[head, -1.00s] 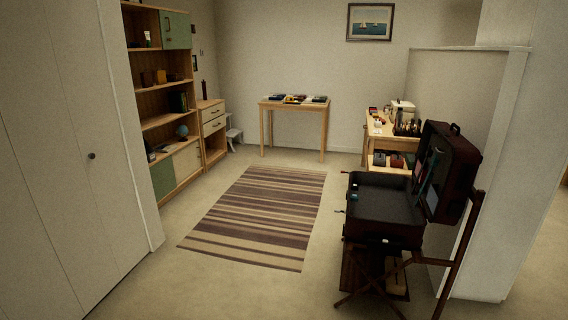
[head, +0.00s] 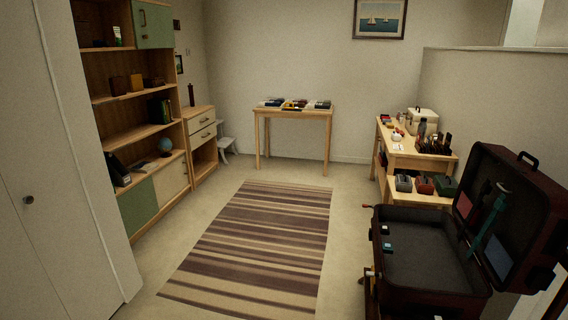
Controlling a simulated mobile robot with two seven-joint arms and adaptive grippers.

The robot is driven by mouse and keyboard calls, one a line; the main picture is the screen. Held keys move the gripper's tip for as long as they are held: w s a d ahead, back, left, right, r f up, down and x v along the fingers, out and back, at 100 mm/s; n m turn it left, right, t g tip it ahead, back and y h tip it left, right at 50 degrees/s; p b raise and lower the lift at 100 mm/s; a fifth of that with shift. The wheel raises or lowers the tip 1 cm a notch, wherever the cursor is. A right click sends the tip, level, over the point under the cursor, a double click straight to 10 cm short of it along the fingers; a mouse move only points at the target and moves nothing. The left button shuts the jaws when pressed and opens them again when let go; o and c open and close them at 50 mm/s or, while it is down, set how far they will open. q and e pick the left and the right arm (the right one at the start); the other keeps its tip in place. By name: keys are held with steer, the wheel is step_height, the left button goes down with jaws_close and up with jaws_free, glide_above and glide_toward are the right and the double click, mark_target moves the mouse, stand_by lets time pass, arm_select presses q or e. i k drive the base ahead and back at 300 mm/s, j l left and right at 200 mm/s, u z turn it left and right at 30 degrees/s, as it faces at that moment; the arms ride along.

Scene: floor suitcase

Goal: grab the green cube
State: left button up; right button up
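I cannot make out a green cube for certain in the head view. A small dark green block-like thing (head: 446,186) stands at the right end of a row on the low shelf of the right-hand desk, beside a red one (head: 424,185) and a grey one (head: 403,183). Two small pale blue-white things lie at the left edge inside the open suitcase (head: 420,275); they are too small to tell their shape. Neither of my grippers shows.
The suitcase stands raised at the front right, its lid (head: 515,215) open to the right. A striped rug (head: 255,245) covers clear floor in the middle. A wooden table (head: 295,112) stands at the back, a bookshelf (head: 140,131) on the left. The desk (head: 398,155) holds several items.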

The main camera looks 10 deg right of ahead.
mark_target(446, 186)
steer(key=i, duration=3.05)
steer(key=i+z, duration=0.1)
steer(key=z, duration=0.4)
steer(key=i+z, duration=0.1)
steer(key=z, duration=0.35)
steer(key=i+j+z, duration=0.1)
steer(key=z, duration=0.4)
steer(key=i+l+z, duration=0.1)
steer(key=l+z, duration=0.3)
steer(key=i+l+z, duration=0.1)
steer(key=z, duration=0.35)
steer(key=l, duration=0.1)
